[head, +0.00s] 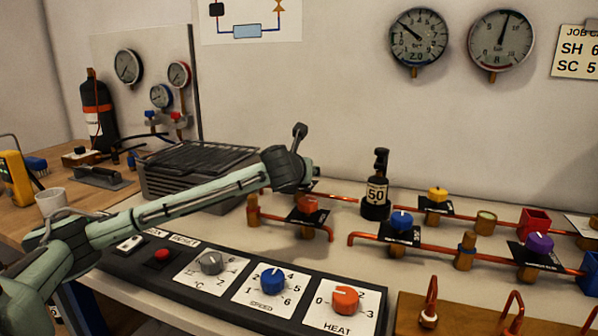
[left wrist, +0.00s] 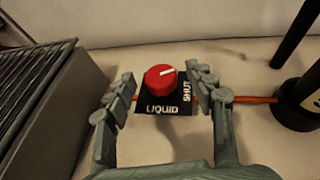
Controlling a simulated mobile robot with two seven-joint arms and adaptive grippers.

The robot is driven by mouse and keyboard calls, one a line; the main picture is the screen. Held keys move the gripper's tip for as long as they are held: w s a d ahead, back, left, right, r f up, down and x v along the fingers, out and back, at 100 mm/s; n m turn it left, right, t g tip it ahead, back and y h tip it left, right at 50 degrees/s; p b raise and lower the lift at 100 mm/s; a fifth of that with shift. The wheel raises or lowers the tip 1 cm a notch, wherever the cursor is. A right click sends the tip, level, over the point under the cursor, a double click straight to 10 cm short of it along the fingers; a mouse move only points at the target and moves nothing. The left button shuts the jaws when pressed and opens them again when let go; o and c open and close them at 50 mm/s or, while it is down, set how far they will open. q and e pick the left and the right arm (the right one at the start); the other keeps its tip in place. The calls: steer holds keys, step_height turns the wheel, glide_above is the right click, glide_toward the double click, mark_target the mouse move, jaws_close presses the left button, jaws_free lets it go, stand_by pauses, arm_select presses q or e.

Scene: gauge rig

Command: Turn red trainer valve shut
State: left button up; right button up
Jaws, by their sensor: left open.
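The red valve knob (left wrist: 160,78) shows in the left wrist view on a black plate (left wrist: 152,109) marked LIQUID, with SHUT along its right side. Its white pointer mark points right and slightly up. My left gripper (left wrist: 162,86) is open, with one finger on each side of the knob and plate; I cannot tell whether either finger touches. In the head view my left gripper (head: 290,166) is over the left end of the back pipe and hides the red knob. My right gripper is not in view.
An orange-red knob (head: 307,203) sits just in front of my left gripper. A black bottle marked 50 (head: 376,193) stands to the right, and a grey ribbed unit (head: 190,170) to the left. A control panel (head: 255,290) with several knobs lies in front, under my arm.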

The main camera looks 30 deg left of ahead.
arm_select(q)
steer(key=shift+w+a+f, duration=0.15)
steer(key=shift+w, duration=0.2)
steer(key=c, duration=1.2)
steer(key=shift+o, duration=0.2)
steer(key=shift+s+a+m+t+h, duration=0.15)
steer(key=shift+a+m+t+h, duration=0.2)
steer(key=shift+m+h, duration=0.5)
steer(key=shift+d+m+t+h, duration=0.1)
steer(key=shift+m+t+h, duration=0.25)
steer(key=shift+m+h, duration=1.1)
steer(key=o, duration=1.2)
steer(key=shift+c, duration=0.2)
